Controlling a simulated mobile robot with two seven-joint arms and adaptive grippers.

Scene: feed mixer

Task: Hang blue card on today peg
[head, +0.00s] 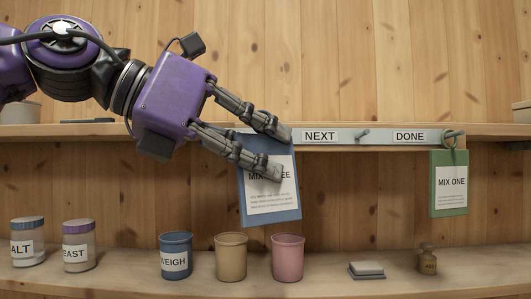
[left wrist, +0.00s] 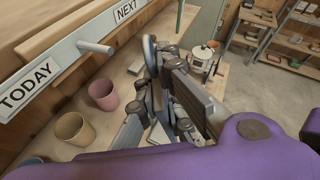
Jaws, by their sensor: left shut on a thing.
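The blue card (head: 269,214), with a white label partly covered by a finger, hangs slightly tilted from my left gripper (head: 279,152) in the head view. The gripper is shut on its upper part, in front of the rail (head: 430,137). In the left wrist view, the TODAY label (left wrist: 30,85) sits on the rail, and a bare peg (left wrist: 95,47) sticks out between TODAY and NEXT. My left gripper (left wrist: 165,100) is right of that peg, apart from it. The arm and gripper hide the TODAY part in the head view. My right gripper is out of view.
A green card (head: 449,183) hangs by a ring at the DONE end. A bare peg (head: 362,134) is between NEXT and DONE. Below stand a blue cup (head: 176,256), a tan cup (head: 231,258), a pink cup (head: 288,259), jars (head: 79,247) and a small weight (head: 427,259).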

